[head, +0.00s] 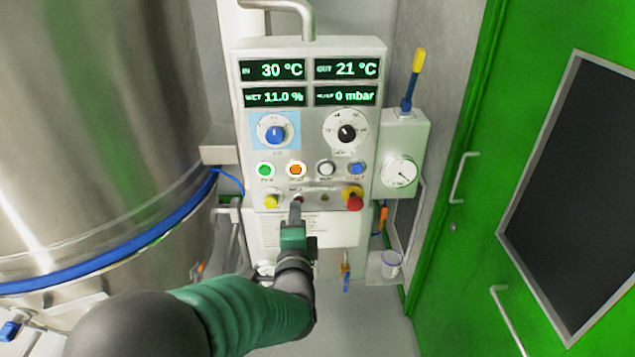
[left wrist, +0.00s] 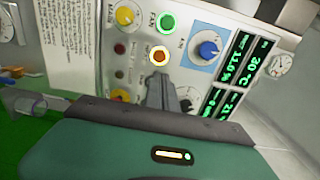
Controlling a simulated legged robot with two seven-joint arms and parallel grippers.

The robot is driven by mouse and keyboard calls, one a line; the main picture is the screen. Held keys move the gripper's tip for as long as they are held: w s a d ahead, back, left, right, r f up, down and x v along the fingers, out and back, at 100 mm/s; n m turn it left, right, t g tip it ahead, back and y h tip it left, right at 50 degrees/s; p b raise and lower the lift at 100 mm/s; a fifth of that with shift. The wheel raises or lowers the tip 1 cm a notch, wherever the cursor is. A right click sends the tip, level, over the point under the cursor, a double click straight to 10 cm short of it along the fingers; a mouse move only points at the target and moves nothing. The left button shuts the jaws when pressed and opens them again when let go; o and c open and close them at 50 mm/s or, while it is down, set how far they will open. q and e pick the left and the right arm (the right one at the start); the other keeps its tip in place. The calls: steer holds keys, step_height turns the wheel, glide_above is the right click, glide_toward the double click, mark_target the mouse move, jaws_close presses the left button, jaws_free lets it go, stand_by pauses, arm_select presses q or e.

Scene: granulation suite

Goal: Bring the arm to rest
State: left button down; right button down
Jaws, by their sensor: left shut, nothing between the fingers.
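My left arm comes in from the lower left in the head view, with its green sleeve and dark joints. My left gripper (head: 296,207) is shut and empty, just in front of the lower part of the control panel (head: 380,62). Its fingertips reach up near the row below the lit orange button (head: 296,169). In the left wrist view the shut fingers (left wrist: 160,85) point at the panel, close below the orange button (left wrist: 159,55). I cannot tell whether they touch the panel. My right gripper is not in view.
A steel vessel (head: 95,120) with a blue band stands at left. A green door (head: 470,100) with handles is at right. The panel carries a blue knob (head: 275,134), a black knob (head: 347,133) and a red emergency button (head: 352,201). A gauge box (head: 405,145) hangs beside it.

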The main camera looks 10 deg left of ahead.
arm_select(q)
steer(key=s+d+f+n+g+h, duration=0.2)
steer(key=s+f+n+g+h, duration=0.45)
steer(key=f, duration=0.75)
steer(key=s+a+f+n+g, duration=0.1)
steer(key=s+f+n+g, duration=0.2)
steer(key=s, duration=0.6)
steer(key=s+a+f+n+g+y, duration=0.1)
steer(key=s+f+n+g, duration=0.3)
steer(key=s, duration=0.5)
steer(key=shift+a+n+g, duration=0.65)
steer(key=shift+a, duration=0.1)
steer(key=shift+d+y, duration=0.1)
steer(key=shift+y, duration=0.15)
